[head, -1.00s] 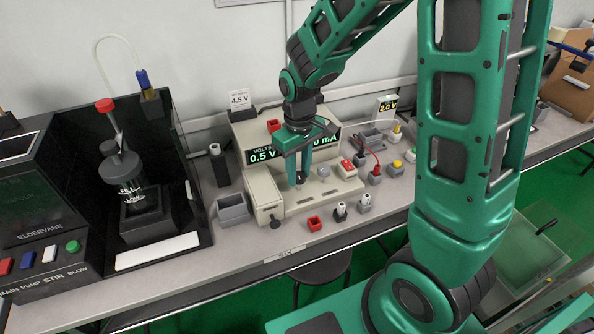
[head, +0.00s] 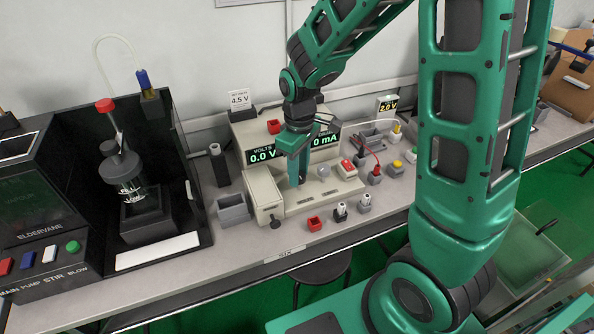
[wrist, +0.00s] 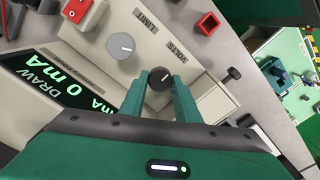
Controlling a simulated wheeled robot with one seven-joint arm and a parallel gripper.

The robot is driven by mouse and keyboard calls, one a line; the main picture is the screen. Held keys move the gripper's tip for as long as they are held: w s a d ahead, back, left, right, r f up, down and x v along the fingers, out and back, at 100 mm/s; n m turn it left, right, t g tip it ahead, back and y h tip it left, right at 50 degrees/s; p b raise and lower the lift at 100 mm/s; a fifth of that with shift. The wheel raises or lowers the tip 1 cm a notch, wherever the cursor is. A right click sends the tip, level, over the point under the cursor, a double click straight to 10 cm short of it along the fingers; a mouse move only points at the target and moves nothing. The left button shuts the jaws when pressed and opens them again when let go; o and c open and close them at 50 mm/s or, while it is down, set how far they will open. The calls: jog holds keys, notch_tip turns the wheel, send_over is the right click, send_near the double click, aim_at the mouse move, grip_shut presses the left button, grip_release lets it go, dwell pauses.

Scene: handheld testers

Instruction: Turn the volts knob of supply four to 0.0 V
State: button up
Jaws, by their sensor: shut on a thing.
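The beige power supply (head: 345,184) stands on the bench in the head view. Its display (head: 262,155) reads 0.0 V, and part of a mA figure shows to the right of my arm. In the wrist view, the dark volts knob (wrist: 160,80) sits beside the VOLTS lettering, with its pale pointer line showing. My gripper (head: 297,184) reaches down to the panel. Its two green fingers are shut on the volts knob, one on each side. In the head view the fingers hide the knob.
The grey limit knob (wrist: 121,46) is close beside my fingers. A card reading 4.5 V (head: 239,98) stands behind the supply. A red open box (head: 314,223) and small posts stand in front. A grey bin (head: 233,210) is at the left.

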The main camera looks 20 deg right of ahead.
jog(key=o, duration=0.9)
jog(key=shift+w+r, duration=0.1)
jog(key=shift+w, duration=0.1)
jog(key=shift+c, duration=0.2)
jog(key=shift+o, duration=0.9)
jog(key=shift+s, duration=0.1)
notch_tip(320, 180, up, 11)
jog(key=shift+f, duration=0.2)
jog(key=s+d+r+m, duration=0.1)
jog(key=s+d+m, duration=0.5)
jog(key=s, duration=0.6)
jog(key=s+d+m, duration=0.7)
jog(key=s+d, duration=0.4)
jog(key=shift+s+d+r, duration=0.2)
jog(key=shift+s+r, duration=0.2)
